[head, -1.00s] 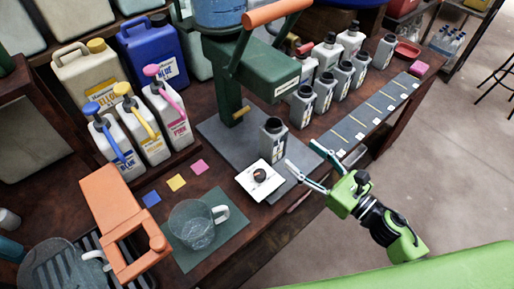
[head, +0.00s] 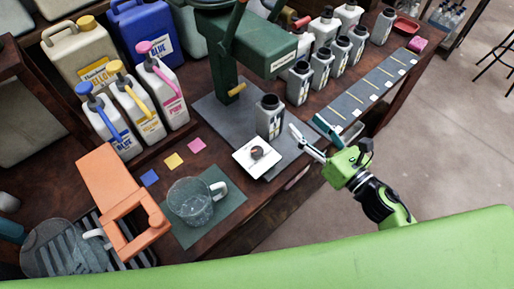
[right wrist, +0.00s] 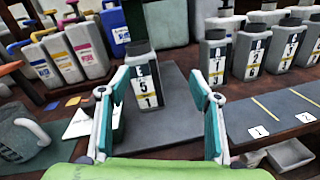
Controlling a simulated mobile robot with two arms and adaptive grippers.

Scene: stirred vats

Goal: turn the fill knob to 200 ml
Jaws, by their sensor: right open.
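The fill knob (head: 257,153) is a small dark round knob on a white square plate (head: 245,163), in front of the green filling stand (head: 228,70). Its scale marks are too small to read. A grey bottle with a dark neck (head: 270,122) stands upright just behind the plate. My right gripper (head: 306,126) is open and empty, to the right of the knob and bottle, apart from both. In the right wrist view, the bottle (right wrist: 143,85) shows between the open fingers (right wrist: 157,100); the left finger partly covers the white plate (right wrist: 80,124) and hides the knob. My left gripper is out of view.
A glass jug (head: 190,203) stands on a green mat left of the plate. Several grey bottles (head: 322,65) stand behind a numbered dark strip (head: 365,95) at right. Blue, yellow and pink dispensers (head: 135,105) stand at left.

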